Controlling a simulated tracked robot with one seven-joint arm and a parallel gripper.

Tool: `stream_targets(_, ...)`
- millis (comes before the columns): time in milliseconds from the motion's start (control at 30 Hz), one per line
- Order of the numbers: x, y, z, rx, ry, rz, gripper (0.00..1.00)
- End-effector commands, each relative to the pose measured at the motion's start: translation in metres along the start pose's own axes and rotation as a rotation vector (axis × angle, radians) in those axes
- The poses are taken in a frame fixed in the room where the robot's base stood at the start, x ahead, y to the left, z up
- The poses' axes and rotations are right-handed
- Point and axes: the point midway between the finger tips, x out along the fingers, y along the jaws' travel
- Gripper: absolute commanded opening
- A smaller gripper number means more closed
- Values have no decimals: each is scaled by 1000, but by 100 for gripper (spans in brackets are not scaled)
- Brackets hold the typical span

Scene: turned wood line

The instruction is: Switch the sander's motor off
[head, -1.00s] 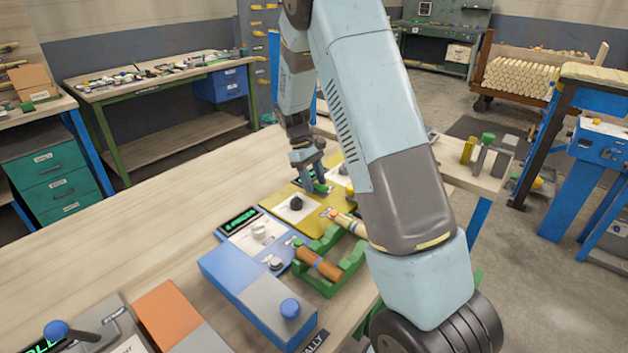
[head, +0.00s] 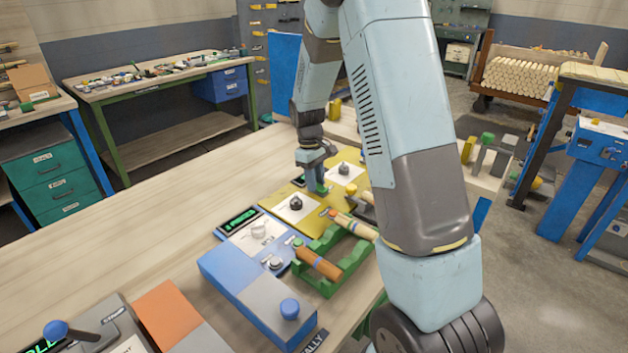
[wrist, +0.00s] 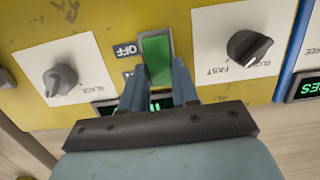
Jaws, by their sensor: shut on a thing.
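The yellow sander panel (head: 304,228) lies on the bench and fills the wrist view (wrist: 30,25). A green rocker switch (wrist: 156,52) sits between two dial plates, with a dark OFF label (wrist: 126,50) beside it. My gripper (wrist: 158,80) has its two fingers on either side of the switch's near part, shut on it. In the head view my gripper (head: 317,184) points down at the panel, with a bit of the green switch (head: 323,188) showing at its tips. The fingers partly hide a dark display with green characters (wrist: 108,106).
Dark knobs flank the switch: one marked SLACK (wrist: 60,79) and one marked FAST (wrist: 248,47). Nearer on the bench are a green cradle with turned pieces (head: 338,243) and a blue box with a blue button (head: 290,308).

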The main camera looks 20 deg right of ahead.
Motion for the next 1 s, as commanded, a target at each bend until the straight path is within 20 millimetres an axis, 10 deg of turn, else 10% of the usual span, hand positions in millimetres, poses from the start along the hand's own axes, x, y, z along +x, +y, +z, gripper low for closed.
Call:
stream_targets(600, -1, 2, 5, 1, 115, 3, 0)
stream_targets(633, -1, 2, 5, 1, 115, 3, 33)
stream_targets(1000, -1, 1, 4, 1, 115, 2, 55)
